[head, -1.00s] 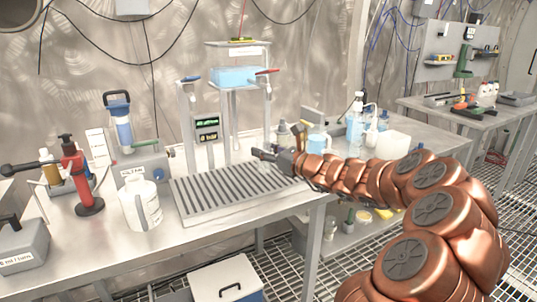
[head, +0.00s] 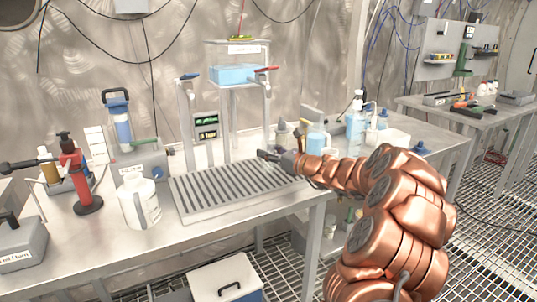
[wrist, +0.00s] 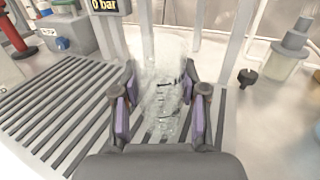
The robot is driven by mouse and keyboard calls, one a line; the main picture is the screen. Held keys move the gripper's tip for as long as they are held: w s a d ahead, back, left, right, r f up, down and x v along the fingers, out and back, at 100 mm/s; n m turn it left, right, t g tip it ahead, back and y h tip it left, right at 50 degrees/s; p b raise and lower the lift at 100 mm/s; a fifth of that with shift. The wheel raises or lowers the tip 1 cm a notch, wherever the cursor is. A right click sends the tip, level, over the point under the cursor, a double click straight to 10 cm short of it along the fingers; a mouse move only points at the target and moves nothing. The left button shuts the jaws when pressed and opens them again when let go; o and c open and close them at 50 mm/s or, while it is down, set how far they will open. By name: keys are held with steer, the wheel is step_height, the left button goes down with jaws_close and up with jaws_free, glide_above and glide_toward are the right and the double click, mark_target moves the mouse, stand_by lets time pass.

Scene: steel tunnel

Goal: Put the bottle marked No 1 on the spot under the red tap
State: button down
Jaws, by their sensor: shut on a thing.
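My gripper (wrist: 163,112) is shut on a clear, see-through bottle (wrist: 163,75), which stands between its purple-padded fingers in the wrist view. Dark marks show on the bottle, but I cannot read them. In the head view my gripper (head: 264,155) is at the right rear part of the slatted drain tray (head: 225,195), and the bottle cannot be made out there. The red tap (head: 266,69) is on the right post of the stand, above and near my gripper. The spot under it is not clearly visible. I cannot tell whether the bottle touches the slats.
A blue tap (head: 188,76) is on the left post. A white jug (head: 138,203) stands left of the tray, with a red pump (head: 80,180) farther left. A beaker of blue liquid (head: 316,138) and a grey-topped container (wrist: 288,50) stand to the right.

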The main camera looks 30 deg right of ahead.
steer(key=shift+f, duration=0.1)
steer(key=c, duration=0.6)
jaws_free()
